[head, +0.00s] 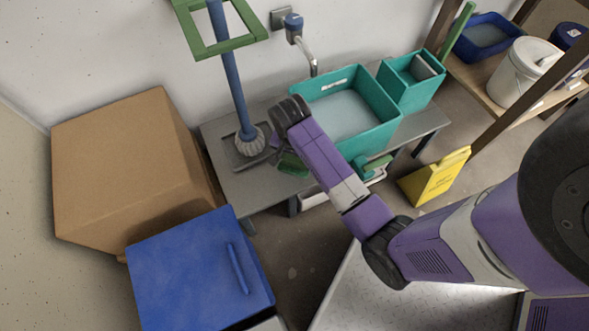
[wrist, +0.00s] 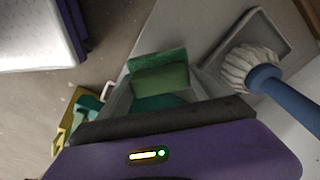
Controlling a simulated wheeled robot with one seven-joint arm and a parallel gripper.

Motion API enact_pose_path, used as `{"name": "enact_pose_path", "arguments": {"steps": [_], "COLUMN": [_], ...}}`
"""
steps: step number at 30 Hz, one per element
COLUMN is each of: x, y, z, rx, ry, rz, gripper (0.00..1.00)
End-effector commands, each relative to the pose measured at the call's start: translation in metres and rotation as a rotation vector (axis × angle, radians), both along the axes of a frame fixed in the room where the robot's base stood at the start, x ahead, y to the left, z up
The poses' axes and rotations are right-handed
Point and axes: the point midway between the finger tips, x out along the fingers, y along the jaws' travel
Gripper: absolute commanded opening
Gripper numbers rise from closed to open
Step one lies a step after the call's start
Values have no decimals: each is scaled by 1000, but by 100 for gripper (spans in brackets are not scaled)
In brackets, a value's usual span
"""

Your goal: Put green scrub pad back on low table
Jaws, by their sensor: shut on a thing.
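The green scrub pad (head: 292,165) shows near the front edge of the grey low table (head: 236,188) in the head view. My gripper (head: 281,150) is shut on the pad, partly hidden by my wrist. In the wrist view the pad (wrist: 160,72) sits between the two grey fingers of my gripper (wrist: 163,84), its broad green face toward the camera. The low table's grey top (wrist: 188,35) lies behind it. I cannot tell whether the pad touches the table.
A grey tray (head: 238,160) with a blue-handled mop (head: 235,80) stands left of the pad. A teal basin (head: 385,137) and smaller teal bin (head: 413,92) fill the table's right. A cardboard box (head: 120,165), blue-lidded bin (head: 195,275) and yellow sign (head: 435,178) stand around.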

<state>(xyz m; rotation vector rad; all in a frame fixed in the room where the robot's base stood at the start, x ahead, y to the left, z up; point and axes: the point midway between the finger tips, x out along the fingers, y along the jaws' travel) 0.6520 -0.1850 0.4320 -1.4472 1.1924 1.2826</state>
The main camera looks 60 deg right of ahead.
Motion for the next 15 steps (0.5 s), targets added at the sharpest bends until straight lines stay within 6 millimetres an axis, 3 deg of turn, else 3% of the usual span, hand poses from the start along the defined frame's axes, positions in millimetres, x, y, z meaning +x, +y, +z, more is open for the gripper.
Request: {"name": "enact_pose_path", "arguments": {"steps": [1, 10, 15], "x": [-1, 0, 0], "y": [0, 0, 0], "z": [-12, -32, -58], "rx": [2, 0, 1], "ry": [2, 0, 1], "rz": [0, 1, 1], "gripper": [39, 39, 39]}}
